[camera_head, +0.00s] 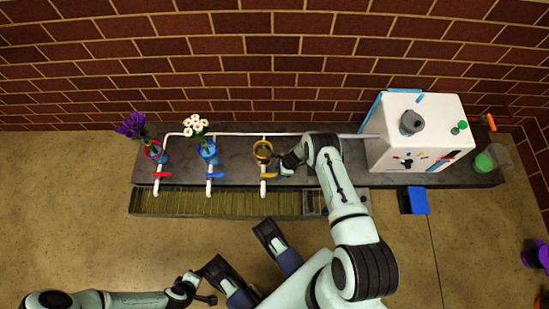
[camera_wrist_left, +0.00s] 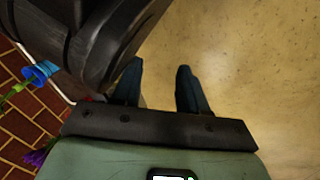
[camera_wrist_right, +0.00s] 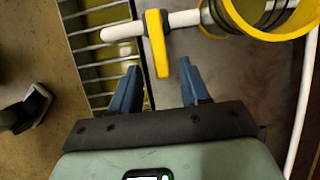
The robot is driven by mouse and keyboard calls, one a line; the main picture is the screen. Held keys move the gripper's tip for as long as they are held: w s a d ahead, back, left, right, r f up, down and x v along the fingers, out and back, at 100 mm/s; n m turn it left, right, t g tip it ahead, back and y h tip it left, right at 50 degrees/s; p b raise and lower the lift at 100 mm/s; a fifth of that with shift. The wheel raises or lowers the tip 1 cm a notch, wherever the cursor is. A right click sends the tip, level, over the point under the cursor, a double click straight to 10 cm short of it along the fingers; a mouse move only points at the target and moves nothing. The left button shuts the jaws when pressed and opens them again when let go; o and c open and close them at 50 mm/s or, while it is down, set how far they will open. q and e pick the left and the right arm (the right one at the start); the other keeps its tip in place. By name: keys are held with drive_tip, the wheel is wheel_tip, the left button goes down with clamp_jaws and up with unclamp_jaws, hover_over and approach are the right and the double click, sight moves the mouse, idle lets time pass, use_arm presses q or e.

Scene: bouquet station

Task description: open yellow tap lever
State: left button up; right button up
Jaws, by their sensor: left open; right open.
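The yellow tap lever (camera_head: 269,176) sits across the white pipe spout of the third tap from the left. In the right wrist view the lever (camera_wrist_right: 156,42) points down, its lower end between the fingertips of my right gripper (camera_wrist_right: 160,70). The fingers are open on either side of it; I cannot tell whether they touch it. In the head view my right gripper (camera_head: 287,162) is just right of the yellow container (camera_head: 263,147) behind the tap. My left gripper (camera_wrist_left: 159,68) is open and empty above bare floor.
A slatted trough (camera_head: 230,203) runs in front. A white box (camera_head: 416,150) stands right.

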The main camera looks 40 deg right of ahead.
sight(274, 175)
drive_tip(key=shift+b+x, duration=0.5)
drive_tip(key=shift+x, duration=1.05)
use_arm(q)
drive_tip(key=s+f, duration=0.1)
drive_tip(key=s+f+g, duration=0.1)
drive_tip(key=s, duration=0.1)
drive_tip(key=shift+a+f, duration=0.15)
drive_tip(key=shift+a, duration=0.05)
use_arm(e)
clamp_jaws()
use_arm(q)
drive_tip(key=shift+w, duration=0.1)
